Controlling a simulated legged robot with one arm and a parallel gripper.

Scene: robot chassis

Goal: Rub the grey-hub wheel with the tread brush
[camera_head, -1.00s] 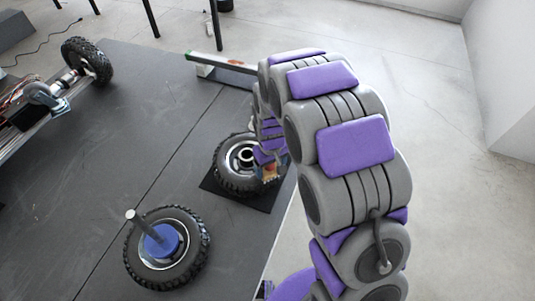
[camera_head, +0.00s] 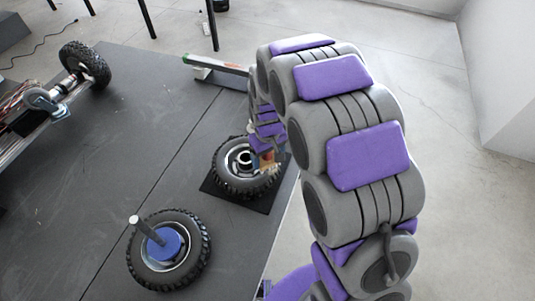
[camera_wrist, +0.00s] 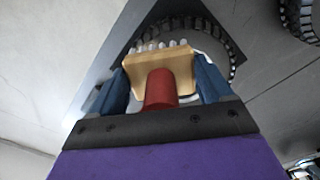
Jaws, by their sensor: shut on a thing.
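The grey-hub wheel (camera_head: 231,182) lies flat on a black square mat (camera_head: 258,202) near the table's right edge. It also shows in the wrist view (camera_wrist: 226,47), partly hidden by the brush. The tread brush (camera_wrist: 160,66) has a pale wooden head, white bristles and a red part. My gripper (camera_wrist: 168,88) is shut on the brush, a blue finger on each side. In the head view my gripper (camera_head: 262,150) is over the right side of the wheel, partly hidden by my arm. I cannot tell whether the bristles touch the tyre.
A blue-hub wheel (camera_head: 146,266) with an upright grey post lies at the front of the dark table (camera_head: 110,165). A chassis with a wheel (camera_head: 84,65) stands at the left. A long bar with a green end (camera_head: 215,63) lies behind the mat.

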